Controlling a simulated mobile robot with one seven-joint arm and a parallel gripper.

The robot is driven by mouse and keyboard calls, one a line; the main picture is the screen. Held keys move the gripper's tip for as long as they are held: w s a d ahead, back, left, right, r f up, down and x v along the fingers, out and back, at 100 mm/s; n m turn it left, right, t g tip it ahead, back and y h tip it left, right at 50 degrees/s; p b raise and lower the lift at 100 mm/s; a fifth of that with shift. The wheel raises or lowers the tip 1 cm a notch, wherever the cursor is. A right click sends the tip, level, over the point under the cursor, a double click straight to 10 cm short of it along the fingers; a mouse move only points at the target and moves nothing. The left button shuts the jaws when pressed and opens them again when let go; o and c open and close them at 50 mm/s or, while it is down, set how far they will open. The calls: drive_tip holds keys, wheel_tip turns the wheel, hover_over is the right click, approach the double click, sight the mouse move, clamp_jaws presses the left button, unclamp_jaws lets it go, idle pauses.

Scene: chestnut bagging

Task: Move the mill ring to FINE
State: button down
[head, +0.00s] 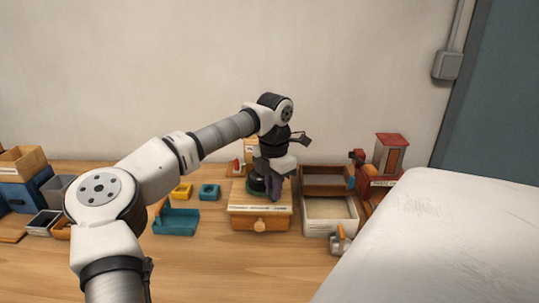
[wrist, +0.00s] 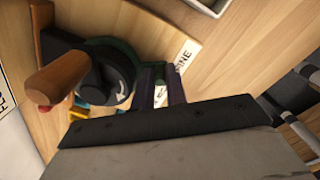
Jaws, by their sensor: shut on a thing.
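The mill is a wooden box with a drawer (head: 260,217); its top is mostly hidden by my arm in the head view. In the wrist view a dark round hub (wrist: 105,75) with a white arrow carries a brown wooden handle (wrist: 58,83). The dark green mill ring (wrist: 128,50) curves around the hub. My gripper (wrist: 162,80) points down at the ring's side, its two dark fingers shut on the mill ring. A white label reading FINE (wrist: 181,60) lies on the wooden top beside the fingers.
A teal tray (head: 176,222) stands left of the mill. Bins (head: 25,185) fill the far left. The front table is clear.

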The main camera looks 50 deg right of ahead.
drive_tip(key=c, duration=1.7)
unclamp_jaws()
drive_tip(key=shift+r, duration=0.1)
wheel_tip(320, 180, up, 14)
drive_tip(key=b, duration=0.1)
